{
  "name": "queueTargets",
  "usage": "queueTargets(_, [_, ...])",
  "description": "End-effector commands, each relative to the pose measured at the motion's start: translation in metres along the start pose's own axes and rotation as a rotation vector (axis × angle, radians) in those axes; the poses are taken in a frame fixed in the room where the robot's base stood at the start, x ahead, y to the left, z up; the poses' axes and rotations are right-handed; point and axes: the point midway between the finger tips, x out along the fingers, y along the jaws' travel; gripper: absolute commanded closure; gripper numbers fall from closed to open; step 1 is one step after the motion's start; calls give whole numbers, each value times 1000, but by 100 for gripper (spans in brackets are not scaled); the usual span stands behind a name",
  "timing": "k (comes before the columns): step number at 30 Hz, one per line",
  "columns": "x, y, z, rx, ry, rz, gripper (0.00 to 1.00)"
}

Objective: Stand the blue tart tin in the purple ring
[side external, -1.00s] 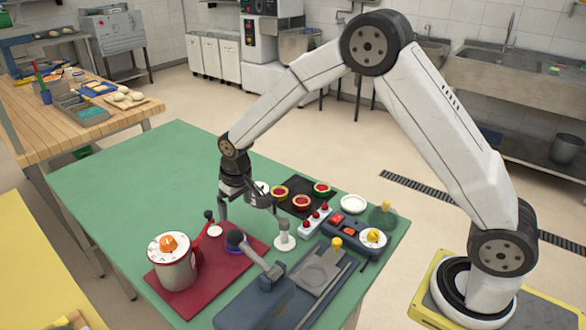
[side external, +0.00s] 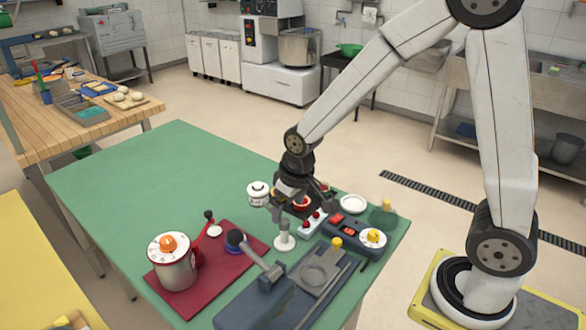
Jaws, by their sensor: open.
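A purple-blue rim, which looks like the purple ring (side external: 234,251), shows on the red mat, partly hidden behind the dark round end of a lever. I cannot make out a separate blue tart tin; whether one stands in the ring cannot be told. My gripper (side external: 301,205) is open, fingers pointing down, above the dark tray of tarts at the back of the green table. It is well to the right of and behind the ring. The gripper hides much of the tray; a red-filled tart (side external: 302,202) shows between its fingers.
A steel pot with an orange knob (side external: 174,270) stands on the red mat (side external: 215,262). A blue-grey lever press (side external: 275,295) fills the front. The green table's left is clear.

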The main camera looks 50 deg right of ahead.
Motion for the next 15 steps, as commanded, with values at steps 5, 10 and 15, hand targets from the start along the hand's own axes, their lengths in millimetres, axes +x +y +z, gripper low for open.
queueTargets(5, [-14,9,49,2,18,2,0])
queueTargets(10, [-20,13,80,2,28,3,0])
queueTargets(15, [-21,14,92,1,31,4,0])
